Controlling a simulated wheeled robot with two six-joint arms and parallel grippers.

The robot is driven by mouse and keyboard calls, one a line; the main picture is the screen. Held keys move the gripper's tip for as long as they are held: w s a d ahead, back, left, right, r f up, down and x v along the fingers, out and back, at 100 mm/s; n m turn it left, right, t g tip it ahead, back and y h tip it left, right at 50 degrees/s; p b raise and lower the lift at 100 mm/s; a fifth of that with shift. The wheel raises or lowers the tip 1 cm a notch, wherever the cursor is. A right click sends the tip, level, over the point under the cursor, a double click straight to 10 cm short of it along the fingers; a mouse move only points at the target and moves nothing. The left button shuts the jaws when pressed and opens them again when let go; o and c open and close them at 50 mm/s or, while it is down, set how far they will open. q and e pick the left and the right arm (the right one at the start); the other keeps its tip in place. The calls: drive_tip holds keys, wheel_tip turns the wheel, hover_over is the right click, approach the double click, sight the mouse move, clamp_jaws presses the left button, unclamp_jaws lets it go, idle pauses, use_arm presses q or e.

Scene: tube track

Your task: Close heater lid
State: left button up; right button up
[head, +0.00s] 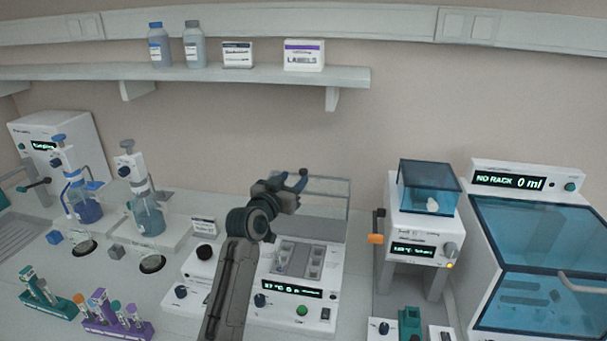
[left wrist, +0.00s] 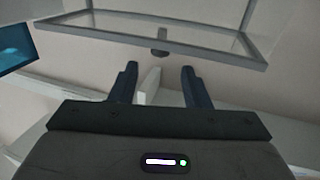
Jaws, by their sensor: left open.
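The heater (head: 293,290) stands at the bottom middle of the head view, with a lit display and several wells in its top. Its clear, grey-framed lid (head: 332,184) stands raised at the back of the heater. My left gripper (head: 296,179) is in front of the raised lid in the head view. In the left wrist view, the fingers (left wrist: 160,82) are apart with nothing between them. The lid frame (left wrist: 190,47) and a dark knob (left wrist: 159,47) on it show beyond the fingertips. My left arm hides part of the heater's left side. My right gripper is not in view.
Bottle dispensers (head: 145,210) and tube racks (head: 115,318) are further left. Right are a blue-lidded device (head: 428,188) and a large blue-windowed cabinet (head: 540,255). A shelf (head: 200,74) runs above.

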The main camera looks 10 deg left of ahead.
sight(301, 173)
use_arm(q)
drive_tip(key=x, duration=0.2)
drive_tip(key=b+x, duration=0.1)
drive_tip(key=x, duration=0.1)
drive_tip(key=shift+f, duration=0.35)
drive_tip(key=shift+b+x, duration=0.4)
drive_tip(key=shift+x, duration=0.7)
drive_tip(key=shift+w+r, duration=0.1)
drive_tip(key=shift+w, duration=0.1)
drive_tip(key=shift+w+d+r, duration=0.1)
drive_tip(key=shift+w, duration=0.05)
drive_tip(key=c, duration=0.6)
clamp_jaws()
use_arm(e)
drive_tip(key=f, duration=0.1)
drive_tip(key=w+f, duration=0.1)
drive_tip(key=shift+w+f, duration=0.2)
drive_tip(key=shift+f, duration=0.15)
